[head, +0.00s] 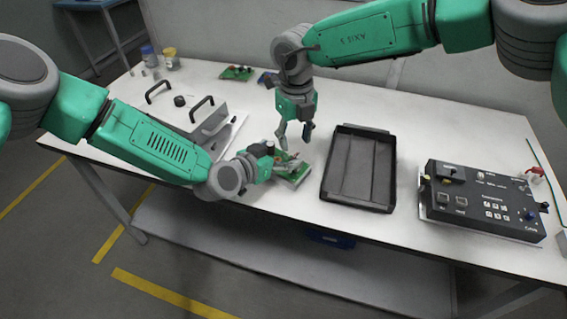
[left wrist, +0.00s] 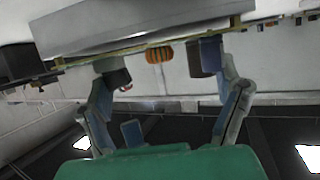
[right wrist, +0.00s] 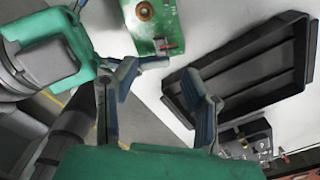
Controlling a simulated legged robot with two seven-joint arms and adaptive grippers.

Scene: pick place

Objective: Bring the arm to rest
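My left gripper (head: 277,160) is low over the table's front part, beside a green circuit board (head: 291,172). In the left wrist view its fingers (left wrist: 160,65) are spread apart, with a board edge and an orange striped part just beyond the tips. I cannot tell whether the fingers touch the board. My right gripper (head: 295,135) points down above the table, between that board and the black tray. In the right wrist view its fingers (right wrist: 158,85) are apart with nothing between them; the board (right wrist: 155,25) lies beyond.
An empty black tray (head: 328,188) stands right of the grippers. A black control box (head: 482,203) is farther right. A grey fixture with two handles (head: 190,118) is at the left. Another green board (head: 237,73) and small jars (head: 170,56) are at the back.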

